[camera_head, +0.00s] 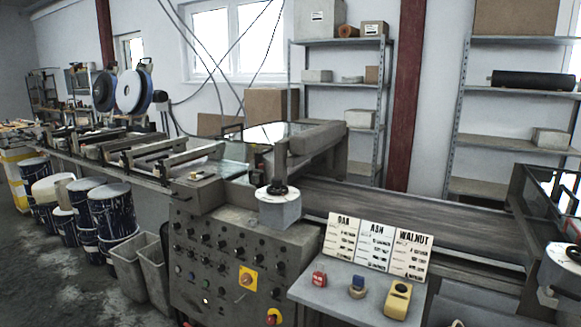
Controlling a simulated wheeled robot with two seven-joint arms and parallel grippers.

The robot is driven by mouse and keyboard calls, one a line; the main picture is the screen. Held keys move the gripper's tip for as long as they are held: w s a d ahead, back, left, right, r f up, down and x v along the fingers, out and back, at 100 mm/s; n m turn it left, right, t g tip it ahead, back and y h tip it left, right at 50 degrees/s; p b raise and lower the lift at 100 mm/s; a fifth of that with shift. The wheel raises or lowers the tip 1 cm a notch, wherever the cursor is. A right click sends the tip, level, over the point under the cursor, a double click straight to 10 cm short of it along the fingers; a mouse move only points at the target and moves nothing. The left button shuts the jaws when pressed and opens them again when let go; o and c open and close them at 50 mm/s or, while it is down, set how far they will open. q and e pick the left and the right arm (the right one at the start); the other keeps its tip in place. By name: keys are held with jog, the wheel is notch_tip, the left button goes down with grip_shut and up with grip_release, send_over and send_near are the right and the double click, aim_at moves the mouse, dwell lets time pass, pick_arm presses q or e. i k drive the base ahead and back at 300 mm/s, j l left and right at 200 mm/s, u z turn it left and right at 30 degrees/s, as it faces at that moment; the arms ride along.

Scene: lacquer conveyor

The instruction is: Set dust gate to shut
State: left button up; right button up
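No part in view is marked as the dust gate, so I cannot tell which it is or how it is set. A grey box with a black knob on top (278,206) stands on the machine's near corner. A similar grey box with a dark round top (564,262) is at the right edge, partly cut off. The control panel (225,262) below the first box carries rows of dark knobs, a few coloured buttons and a yellow plate with a switch (248,279). Its lettering is too small to read. Neither of my grippers is in view.
A small grey table (340,290) holds a red, a blue and a yellow block-like item before cards reading OAK, ASH and WALNUT (375,245). The conveyor bed (420,228) runs behind it. Grey bins (128,268) and paint-stained drums (112,212) stand left; dark floor lies beyond.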

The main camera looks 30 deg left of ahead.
aim_at(194, 177)
jog(key=u, duration=1.55)
